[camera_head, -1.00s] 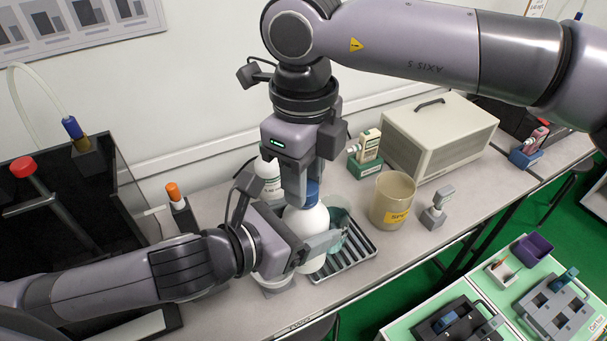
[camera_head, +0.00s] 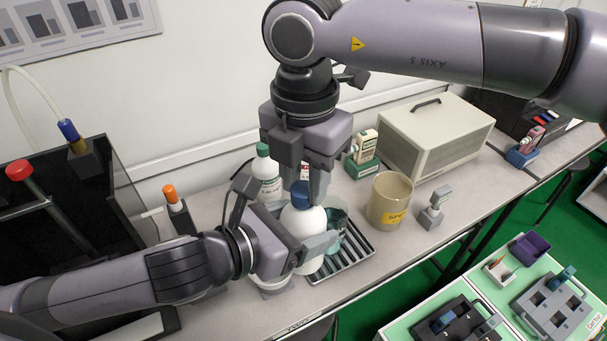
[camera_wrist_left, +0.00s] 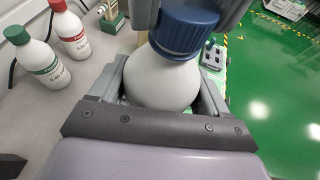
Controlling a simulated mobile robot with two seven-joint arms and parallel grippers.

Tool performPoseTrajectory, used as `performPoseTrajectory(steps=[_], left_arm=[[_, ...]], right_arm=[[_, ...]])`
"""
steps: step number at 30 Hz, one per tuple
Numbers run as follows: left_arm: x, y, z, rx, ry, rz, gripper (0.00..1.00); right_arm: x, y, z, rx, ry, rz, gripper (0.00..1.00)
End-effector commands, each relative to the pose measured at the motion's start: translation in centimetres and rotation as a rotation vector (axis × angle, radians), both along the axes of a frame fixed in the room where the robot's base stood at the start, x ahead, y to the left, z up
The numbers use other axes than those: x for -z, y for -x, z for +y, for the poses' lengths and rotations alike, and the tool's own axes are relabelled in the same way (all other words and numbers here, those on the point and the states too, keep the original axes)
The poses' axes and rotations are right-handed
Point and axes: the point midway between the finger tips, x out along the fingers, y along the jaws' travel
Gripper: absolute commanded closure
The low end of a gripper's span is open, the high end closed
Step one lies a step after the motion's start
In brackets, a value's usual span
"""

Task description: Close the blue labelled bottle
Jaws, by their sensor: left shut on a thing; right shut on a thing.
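The white bottle (camera_head: 303,228) stands upright at the front of the bench, and its label is not visible. Its blue cap (camera_head: 300,197) sits on top of the neck. In the left wrist view the bottle (camera_wrist_left: 165,80) fills the space between my fingers, with the ribbed blue cap (camera_wrist_left: 185,28) above its shoulder. My left gripper (camera_head: 301,246) is shut around the bottle's body from the left. My right gripper (camera_head: 304,183) points down from above and is shut on the blue cap. Whether the thread is tight cannot be seen.
A green-capped bottle (camera_head: 267,172) stands behind; the wrist view also shows a red-capped bottle (camera_wrist_left: 70,34). A ribbed tray (camera_head: 345,262) and teal-tinted beaker (camera_head: 338,222) are close right. A beige beaker (camera_head: 389,200) and a beige box (camera_head: 436,137) stand farther right.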

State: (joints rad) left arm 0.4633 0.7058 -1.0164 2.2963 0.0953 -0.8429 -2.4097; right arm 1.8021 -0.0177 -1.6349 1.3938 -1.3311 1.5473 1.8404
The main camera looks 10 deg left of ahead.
Motion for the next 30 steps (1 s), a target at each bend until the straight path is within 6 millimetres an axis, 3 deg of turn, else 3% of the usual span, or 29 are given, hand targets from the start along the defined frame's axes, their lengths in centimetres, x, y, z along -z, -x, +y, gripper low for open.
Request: performPoseTrajectory(steps=[18,22,30], left_arm=[[-0.06,0.04,-0.05,0.002,0.002,-0.001,1.0],[-0.06,0.04,-0.05,0.002,0.002,-0.001,1.0],[-0.05,0.04,-0.05,0.002,0.001,0.0,1.0]], right_arm=[[-0.03,0.19,-0.2,0.948,-0.002,-0.003,0.94],[-0.04,0.23,-0.2,1.041,-0.003,-0.003,0.94],[-0.02,0.23,-0.2,1.064,-0.003,-0.003,0.94]])
